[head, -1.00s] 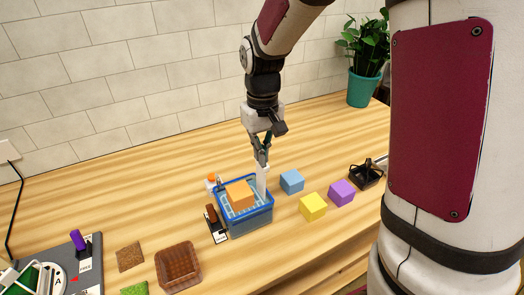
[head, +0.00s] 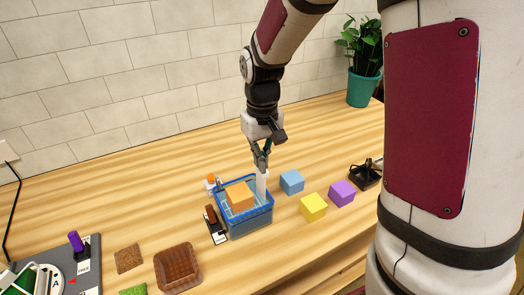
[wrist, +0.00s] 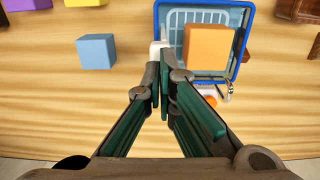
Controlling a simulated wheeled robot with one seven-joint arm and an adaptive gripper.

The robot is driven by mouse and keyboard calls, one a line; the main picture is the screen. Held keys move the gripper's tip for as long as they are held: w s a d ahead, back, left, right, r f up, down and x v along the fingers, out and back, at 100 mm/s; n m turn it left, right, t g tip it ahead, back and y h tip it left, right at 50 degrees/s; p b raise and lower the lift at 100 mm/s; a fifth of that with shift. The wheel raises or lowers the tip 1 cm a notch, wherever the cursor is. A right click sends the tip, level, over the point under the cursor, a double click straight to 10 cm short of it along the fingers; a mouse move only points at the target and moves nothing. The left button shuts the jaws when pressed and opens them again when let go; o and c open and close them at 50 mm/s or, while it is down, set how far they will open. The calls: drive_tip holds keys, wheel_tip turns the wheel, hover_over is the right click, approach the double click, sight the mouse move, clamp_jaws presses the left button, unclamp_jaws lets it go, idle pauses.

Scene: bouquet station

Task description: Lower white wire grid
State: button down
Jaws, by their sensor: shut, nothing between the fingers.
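The white wire grid (wrist: 232,20) lies inside the blue-rimmed container (wrist: 243,45), with an orange cube (head: 240,196) resting on it. The grid's depth is hard to tell, and the cube hides much of it. A white upright post (head: 262,183) stands at the container's right side in the head view. My gripper (head: 261,166) points down, shut and empty, with its fingertips at the top of the post. They look in contact, but I cannot be sure. In the wrist view the fingers partly hide the post.
A blue cube (head: 292,182), a yellow cube (head: 313,206) and a purple cube (head: 342,193) sit right of the container. A brown tray (head: 177,268) lies front left. A small orange-topped item (head: 211,181) stands behind the container.

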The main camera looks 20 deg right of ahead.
drive_tip(key=shift+f, duration=0.2)
drive_tip(key=shift+f+b, duration=0.3)
drive_tip(key=shift+f, duration=0.7)
drive_tip(key=shift+r+p, duration=1.2)
drive_tip(key=shift+r, duration=1.4)
